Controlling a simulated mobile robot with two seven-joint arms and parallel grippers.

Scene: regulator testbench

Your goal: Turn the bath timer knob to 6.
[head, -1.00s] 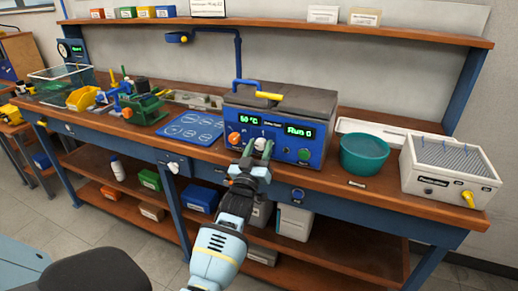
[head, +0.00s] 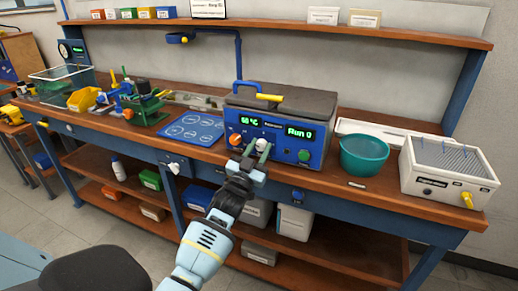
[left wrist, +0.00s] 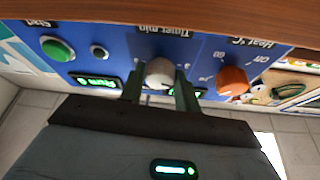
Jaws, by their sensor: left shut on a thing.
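The bath (head: 281,103) is a blue-fronted box with a grey lid on the bench. Its displays read 60 °C and Run 0 in the head view. The timer knob (left wrist: 160,72) is pale grey and sits under the upside-down label "Timer min" in the left wrist view; it shows in the head view (head: 261,144) too. My left gripper (head: 258,151) is shut on this knob, with one finger on each side (left wrist: 160,91). The knob's pointer and the scale numbers near it are not readable. My right gripper is not in view.
The orange heat knob (left wrist: 232,80) is close beside the timer knob. The green start button (left wrist: 57,48) is on its other side. A teal bowl (head: 364,155) and a white rack box (head: 450,172) stand to the right. A blue mat (head: 192,128) lies left.

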